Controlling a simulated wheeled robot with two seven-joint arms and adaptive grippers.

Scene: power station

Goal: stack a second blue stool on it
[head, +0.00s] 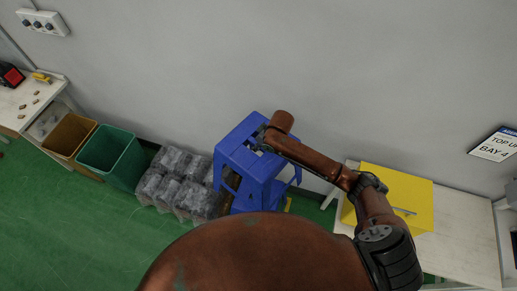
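Blue stool parts (237,152) stand against the wall in the middle of the head view. Upper and lower blue sections show, but I cannot tell clearly whether they are two stools or how they sit on each other. My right arm reaches in from the right, and its gripper (264,142) is at the upper part of the blue stool, overlapping its edge. The fingers are small and dark there, so their opening and any hold are unclear. My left gripper is out of view.
Grey plastic-wrapped packs (182,182) stand close left of the stool. A green bin (112,157) and a brown bin (70,136) are farther left. A white table (455,240) with a yellow box (405,190) is at right. Green floor (70,225) is clear at lower left.

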